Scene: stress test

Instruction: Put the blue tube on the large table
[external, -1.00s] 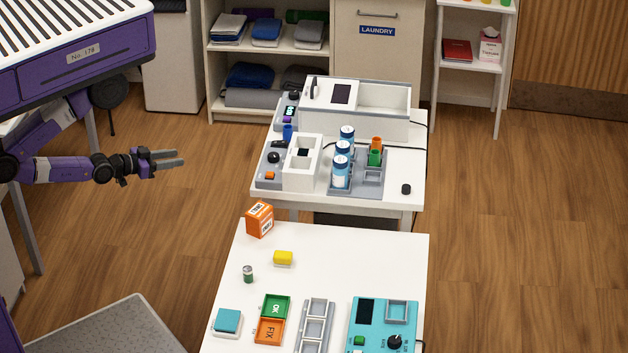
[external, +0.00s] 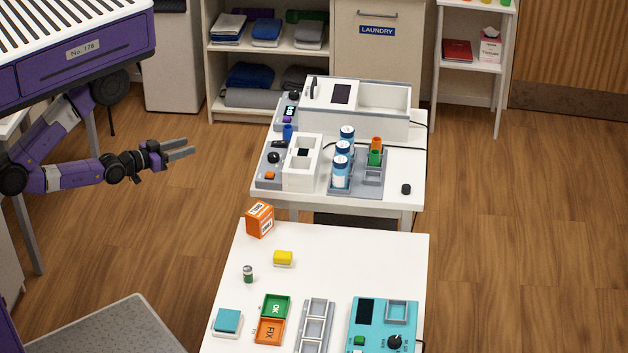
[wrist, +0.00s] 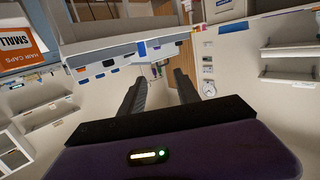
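A small blue tube (external: 287,132) stands at the left side of the rear white table (external: 408,160), between grey-and-white devices. A larger-looking white table (external: 350,255) stands in front of it, nearer the camera. My gripper (external: 191,148) is in the air left of both tables, well apart from the blue tube. Its two fingers are spread with nothing between them. They also show apart in the wrist view (wrist: 160,88), which looks out at walls and shelves. I cannot make out the blue tube in the wrist view.
The front table holds an orange box (external: 260,220), a yellow block (external: 283,258), trays and a teal device (external: 382,326). Its right middle is clear.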

